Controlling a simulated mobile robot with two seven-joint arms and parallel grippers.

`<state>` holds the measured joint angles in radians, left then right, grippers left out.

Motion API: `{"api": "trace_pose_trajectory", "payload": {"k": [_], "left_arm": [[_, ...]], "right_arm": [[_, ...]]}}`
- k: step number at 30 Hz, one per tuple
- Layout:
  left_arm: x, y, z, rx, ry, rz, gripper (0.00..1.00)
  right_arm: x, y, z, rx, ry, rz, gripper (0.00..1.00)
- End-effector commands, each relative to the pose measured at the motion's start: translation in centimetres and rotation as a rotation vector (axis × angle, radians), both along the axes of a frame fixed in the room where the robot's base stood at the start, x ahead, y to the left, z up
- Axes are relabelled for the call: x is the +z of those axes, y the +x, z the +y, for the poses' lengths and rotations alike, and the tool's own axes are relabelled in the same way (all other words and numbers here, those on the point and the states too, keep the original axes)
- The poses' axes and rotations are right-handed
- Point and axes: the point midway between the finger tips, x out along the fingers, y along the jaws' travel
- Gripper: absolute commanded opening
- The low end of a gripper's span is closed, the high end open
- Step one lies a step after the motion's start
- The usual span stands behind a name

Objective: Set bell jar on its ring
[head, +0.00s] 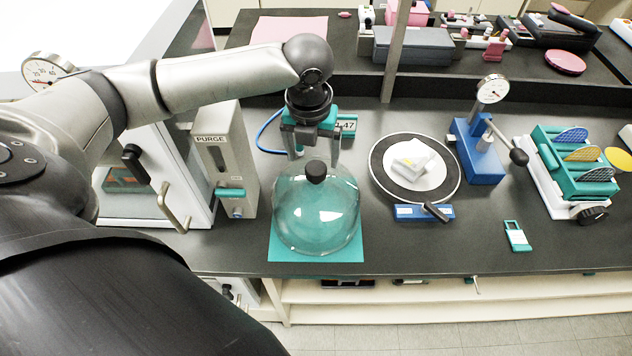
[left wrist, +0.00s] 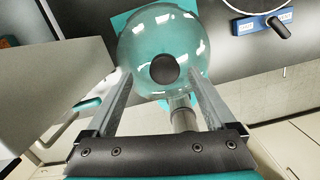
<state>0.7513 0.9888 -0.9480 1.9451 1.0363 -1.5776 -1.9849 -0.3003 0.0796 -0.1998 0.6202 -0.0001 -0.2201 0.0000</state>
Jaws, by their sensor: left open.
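The clear bell jar (head: 316,215) with a black knob (head: 316,170) stands upright on a teal mat (head: 288,250) near the bench's front. The ring (head: 388,190) is a dark round band with a white rim, flat on the bench right of the jar; a small white block (head: 410,162) lies within it. My left gripper (head: 317,160) is open, just behind and above the knob. In the left wrist view, the jar (left wrist: 165,45) and knob (left wrist: 164,69) show between the spread fingers (left wrist: 165,95). No contact is visible. My right gripper is not in view.
A PURGE box (head: 225,150) stands close left of the jar. A blue block with a black lever (head: 424,212) lies at the ring's front edge. A blue dial-gauge stand (head: 478,150) and teal rack (head: 575,165) stand to the right.

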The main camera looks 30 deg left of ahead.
Motion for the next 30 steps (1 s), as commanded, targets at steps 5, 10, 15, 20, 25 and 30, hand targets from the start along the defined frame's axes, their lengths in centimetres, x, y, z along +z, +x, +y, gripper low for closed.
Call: {"api": "trace_pose_trajectory", "payload": {"k": [5, 10, 15, 20, 25, 30], "left_arm": [[-2.6, 0.0, -0.7, -0.001, -0.002, 0.006, 0.89], [-4.6, 0.3, -0.6, 0.0, 0.001, 0.004, 0.89], [-5.0, 0.4, -0.5, -0.001, 0.001, 0.001, 0.89], [-4.9, 0.4, -0.5, -0.001, 0.001, 0.001, 0.83], [-4.9, 0.4, -0.5, -0.001, 0.001, 0.001, 0.64], [-4.9, 0.4, -0.5, -0.001, 0.001, 0.0, 0.45]], "right_arm": [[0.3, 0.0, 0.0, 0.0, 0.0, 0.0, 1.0], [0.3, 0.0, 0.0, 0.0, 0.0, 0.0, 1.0], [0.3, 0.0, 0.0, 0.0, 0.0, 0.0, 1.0], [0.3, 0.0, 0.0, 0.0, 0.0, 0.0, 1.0], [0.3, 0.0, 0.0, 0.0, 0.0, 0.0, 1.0], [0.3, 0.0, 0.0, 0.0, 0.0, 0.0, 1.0]]}}
